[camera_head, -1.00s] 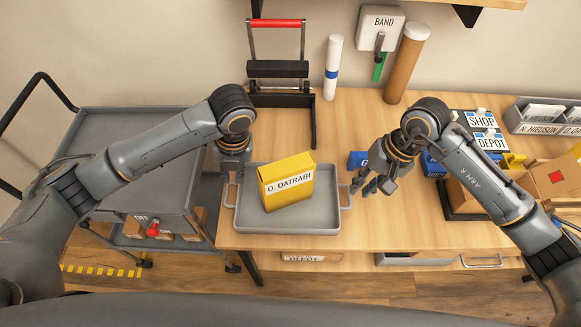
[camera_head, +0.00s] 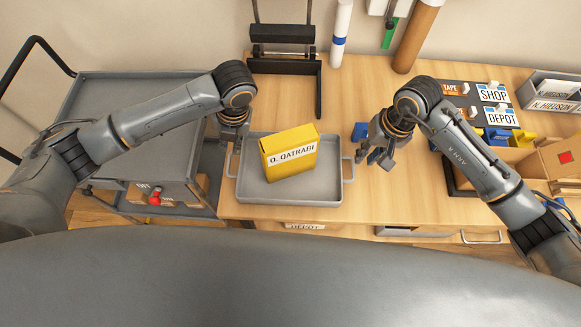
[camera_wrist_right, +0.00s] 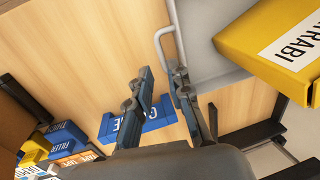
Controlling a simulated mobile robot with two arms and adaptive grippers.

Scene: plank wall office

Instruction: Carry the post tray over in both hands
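The grey post tray (camera_head: 290,198) lies flat on the wooden desk near its front left edge, with a loop handle at each end. A yellow box (camera_head: 290,152) labelled "O. QATRABI" stands in it. My left gripper (camera_head: 231,147) is just above the left handle; its fingertips are too small and hidden to tell open from shut. My right gripper (camera_head: 374,160) is open and empty, just right of the right handle (camera_head: 347,171). In the right wrist view the handle (camera_wrist_right: 163,45) shows just past the parted fingertips (camera_wrist_right: 162,78), with no contact visible.
A grey trolley (camera_head: 120,95) stands left of the desk (camera_head: 420,215). A blue item marked "CODE" (camera_wrist_right: 150,122) lies near my right gripper. A black stand (camera_head: 285,65) and tubes (camera_head: 340,35) stand behind the tray.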

